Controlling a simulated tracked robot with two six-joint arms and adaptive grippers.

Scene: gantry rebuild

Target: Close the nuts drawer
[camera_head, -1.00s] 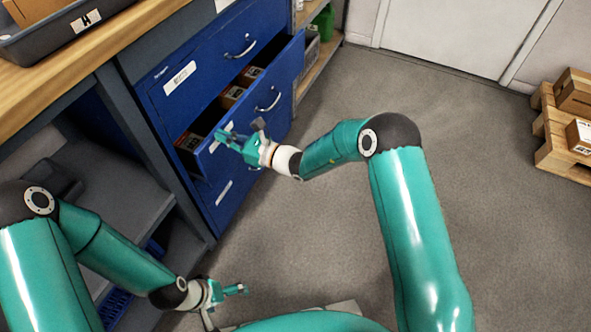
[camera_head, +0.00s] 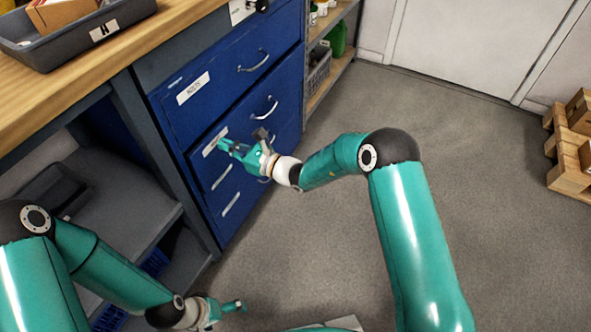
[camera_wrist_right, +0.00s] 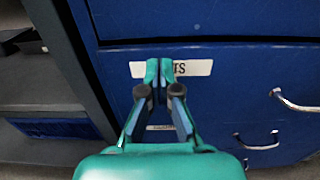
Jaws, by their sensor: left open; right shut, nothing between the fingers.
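The blue drawer (camera_head: 236,142) behind my right gripper, second from the top among the fronts in view, looks flush with the cabinet. Its contents are not visible. In the right wrist view, its white label (camera_wrist_right: 195,68) shows only the letters "TS", the rest hidden by my fingers. My right gripper (camera_head: 224,146) is shut and empty, its fingertips at the label and apparently touching the drawer front. It also shows in the right wrist view (camera_wrist_right: 159,72). My left gripper (camera_head: 238,306) is open and empty, low in the head view, away from the drawers.
The blue cabinet has another labelled drawer (camera_head: 205,95) above and more below. A wooden bench (camera_head: 115,55) carries a grey tray (camera_head: 75,45) at upper left. A shelf (camera_head: 325,80) stands beyond the cabinet. Open floor (camera_head: 470,200) lies to the right; a pallet (camera_head: 568,175) stands at far right.

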